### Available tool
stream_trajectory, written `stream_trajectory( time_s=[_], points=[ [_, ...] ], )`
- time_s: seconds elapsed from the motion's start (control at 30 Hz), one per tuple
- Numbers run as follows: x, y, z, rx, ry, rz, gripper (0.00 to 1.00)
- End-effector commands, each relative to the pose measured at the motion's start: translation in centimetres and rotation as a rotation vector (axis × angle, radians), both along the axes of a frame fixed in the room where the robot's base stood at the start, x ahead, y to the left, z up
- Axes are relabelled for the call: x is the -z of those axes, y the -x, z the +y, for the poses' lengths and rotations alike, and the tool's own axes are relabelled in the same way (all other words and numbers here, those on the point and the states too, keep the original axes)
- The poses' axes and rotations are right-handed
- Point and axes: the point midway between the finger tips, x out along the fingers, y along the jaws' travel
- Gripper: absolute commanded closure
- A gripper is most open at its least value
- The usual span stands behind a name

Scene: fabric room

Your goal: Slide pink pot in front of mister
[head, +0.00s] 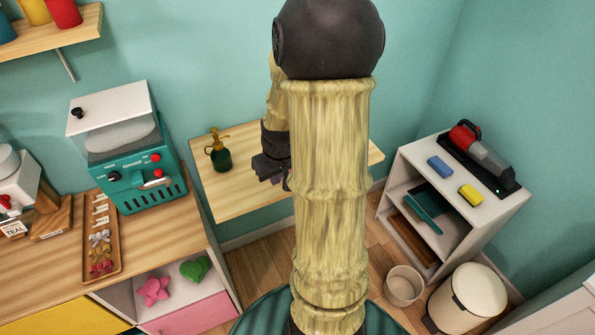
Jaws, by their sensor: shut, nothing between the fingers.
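The mister (218,152), a dark green bottle with a brass spray top, stands upright on the left part of a wooden shelf table (240,195). My gripper (268,178) is above this table, to the right of the mister and apart from it. It looks shut, with nothing seen in it. No pink pot shows. My arm covers the middle of the table, so a pot behind it would be hidden.
A teal machine (132,150) and a tray (101,235) of small pieces stand on the left counter. At right are a shelf unit (410,160) with a handheld vacuum (480,150), a beige bin (467,298) and a small basket (404,285). Floor shows between counter and shelf unit.

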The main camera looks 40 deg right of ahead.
Motion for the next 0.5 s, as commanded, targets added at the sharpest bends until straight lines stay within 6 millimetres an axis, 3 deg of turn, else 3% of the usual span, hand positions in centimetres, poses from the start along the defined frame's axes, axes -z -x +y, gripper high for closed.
stream_trajectory(
  time_s=[0.1,0.23,0.37,0.5],
  points=[
    [1.0,0.0,-4.7,0.046,-0.007,-0.014,1.00],
    [1.8,0.3,-8.5,0.076,-0.010,-0.032,1.00],
    [2.3,0.6,-10.4,0.089,-0.011,-0.043,1.00],
    [2.3,0.6,-10.7,0.089,-0.011,-0.045,1.00]
  ],
)
